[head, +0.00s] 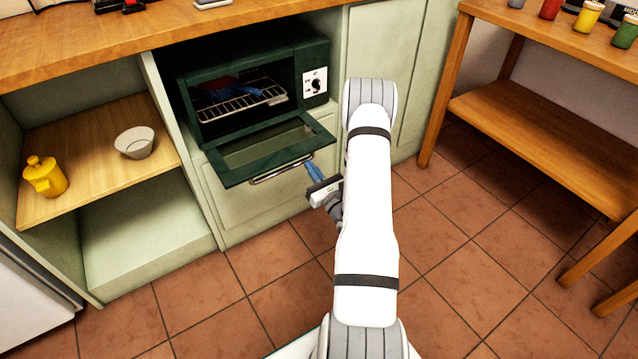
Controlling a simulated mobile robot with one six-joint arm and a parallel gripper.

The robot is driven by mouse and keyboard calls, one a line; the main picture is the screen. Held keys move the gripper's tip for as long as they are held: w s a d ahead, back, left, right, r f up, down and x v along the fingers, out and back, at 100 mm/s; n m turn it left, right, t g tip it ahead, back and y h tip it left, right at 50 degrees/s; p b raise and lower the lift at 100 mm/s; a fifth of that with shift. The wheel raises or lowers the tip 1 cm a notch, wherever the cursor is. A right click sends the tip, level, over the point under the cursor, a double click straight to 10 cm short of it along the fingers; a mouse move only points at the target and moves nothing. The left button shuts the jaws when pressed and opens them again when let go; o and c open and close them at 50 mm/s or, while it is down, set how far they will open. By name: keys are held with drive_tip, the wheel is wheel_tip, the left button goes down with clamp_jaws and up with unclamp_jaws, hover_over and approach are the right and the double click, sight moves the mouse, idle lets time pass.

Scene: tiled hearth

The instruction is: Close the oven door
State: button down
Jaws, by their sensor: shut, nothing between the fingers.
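The dark green oven (310,62) sits in a niche under the counter. Its door (236,172) is hinged at the bottom and hangs open, tilted outward and down. A metal handle (281,172) runs along the door's outer edge. My gripper (312,167) is shut and empty, with its blue fingers beside the right end of the handle. I cannot tell whether the fingers touch the door or handle. Inside the oven is a wire rack (242,104) with a dark blue and red item (226,88) on it.
Left of the oven, an open shelf (85,160) holds a yellow pot (45,177) and a white bowl (135,142). A wooden table (545,130) with several jars stands at the right. The tiled floor (465,240) in between is clear.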

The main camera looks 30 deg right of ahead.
drive_tip(key=shift+r, duration=1.05)
